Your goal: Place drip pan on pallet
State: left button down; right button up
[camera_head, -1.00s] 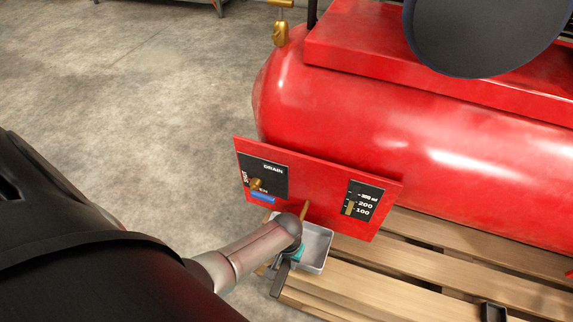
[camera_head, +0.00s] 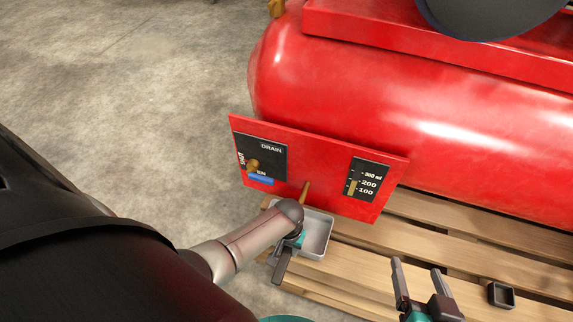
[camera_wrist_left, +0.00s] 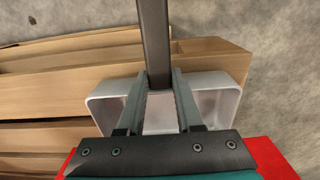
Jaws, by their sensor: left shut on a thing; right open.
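The drip pan (camera_head: 319,236) is a light grey open tray with a dark bar handle (camera_head: 281,267). It is at the pallet's left end, just below the brass drain pipe (camera_head: 305,190). My left gripper (camera_head: 290,247) is shut on the handle; the wrist view shows its fingers (camera_wrist_left: 162,76) on both sides of the handle (camera_wrist_left: 154,35), with the pan (camera_wrist_left: 226,97) around them. The wooden pallet (camera_head: 370,262) lies under the red tank. I cannot tell whether the pan touches the slats. My right gripper (camera_head: 416,268) is open and empty above the pallet.
A red panel (camera_head: 320,180) with a drain valve (camera_head: 252,165) and a level gauge (camera_head: 364,180) stands before the red tank (camera_head: 400,110). A small dark square cup (camera_head: 501,295) sits on the pallet at right. Bare concrete floor (camera_head: 130,90) lies at left.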

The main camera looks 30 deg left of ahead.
pick_arm(q)
jog(key=shift+w, duration=0.1)
pick_arm(e)
jog(key=shift+w+a+r, duration=0.1)
jog(key=shift+a, duration=0.25)
pick_arm(q)
jog(key=shift+f, duration=0.15)
pick_arm(e)
jog(key=shift+t, duration=0.3)
pick_arm(q)
jog(key=shift+f, duration=0.1)
jog(key=c, duration=0.6)
grip_release()
pick_arm(e)
jog(key=shift+a+r+y, duration=0.1)
jog(key=shift+a+y, duration=0.05)
jog(key=shift+y, duration=0.15)
